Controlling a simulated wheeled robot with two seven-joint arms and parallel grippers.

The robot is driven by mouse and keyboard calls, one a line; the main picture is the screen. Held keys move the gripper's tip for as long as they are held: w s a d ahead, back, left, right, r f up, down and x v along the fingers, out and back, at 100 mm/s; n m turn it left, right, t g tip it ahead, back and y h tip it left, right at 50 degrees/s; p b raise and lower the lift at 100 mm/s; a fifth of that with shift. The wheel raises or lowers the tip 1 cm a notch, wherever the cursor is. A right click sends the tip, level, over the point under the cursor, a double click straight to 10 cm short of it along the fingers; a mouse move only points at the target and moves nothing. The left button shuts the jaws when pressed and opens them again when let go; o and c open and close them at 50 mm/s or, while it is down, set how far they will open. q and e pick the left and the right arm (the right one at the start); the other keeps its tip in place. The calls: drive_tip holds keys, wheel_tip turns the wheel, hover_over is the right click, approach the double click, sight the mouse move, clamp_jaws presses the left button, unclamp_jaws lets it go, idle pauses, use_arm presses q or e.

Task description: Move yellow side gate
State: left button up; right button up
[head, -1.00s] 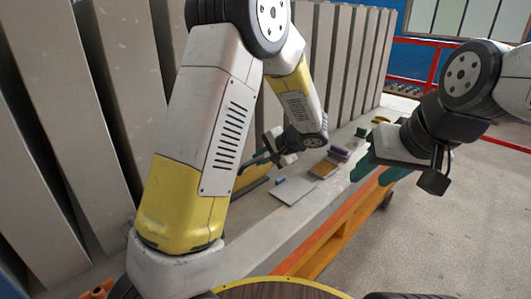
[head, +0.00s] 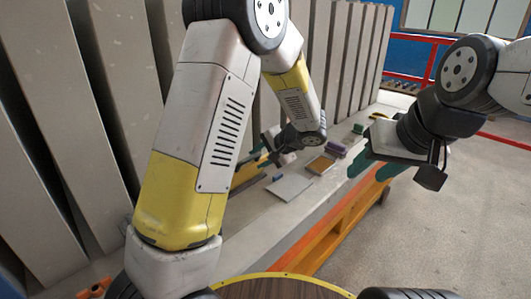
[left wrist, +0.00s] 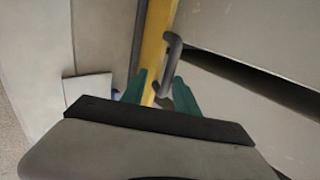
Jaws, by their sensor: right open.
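The yellow side gate (left wrist: 157,40) is a narrow yellow bar with a dark grey handle (left wrist: 173,55) in the left wrist view. In the head view part of the gate (head: 246,172) shows low beside the grey panels, partly hidden by my left arm. My left gripper (left wrist: 160,92) has its green fingers apart, one on each side of the bar and the handle's lower end. I cannot tell whether they touch. In the head view my left gripper (head: 264,157) is at the gate. My right gripper (head: 371,170) is open and empty over the orange-edged side, away from the gate.
Tall grey panels (head: 335,70) stand in a row behind the ledge. On the ledge lie a light grey plate (head: 289,187), a brown-yellow block (head: 320,164) and a purple block (head: 337,150). An orange frame (head: 335,222) runs along its front. The floor at right is clear.

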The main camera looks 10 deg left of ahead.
use_arm(q)
drive_tip(key=v, duration=0.7)
drive_tip(key=shift+d+r, duration=0.25)
drive_tip(key=shift+r, duration=0.05)
drive_tip(key=shift+s, duration=0.15)
drive_tip(key=s+a+r+n+g+h, duration=0.3)
drive_tip(key=s+a+r+n+h, duration=0.15)
drive_tip(key=s+a, duration=0.6)
drive_tip(key=s+d+r+n+t+h, duration=0.1)
drive_tip(key=s+r+h, duration=0.1)
drive_tip(key=s, duration=0.4)
drive_tip(key=s+d+r+n+t+h, duration=0.1)
drive_tip(key=s+r+t+h, duration=0.1)
drive_tip(key=s, duration=0.5)
drive_tip(key=shift+s+r+h, duration=0.2)
drive_tip(key=shift+r+h, duration=0.45)
drive_tip(key=shift+r, duration=0.45)
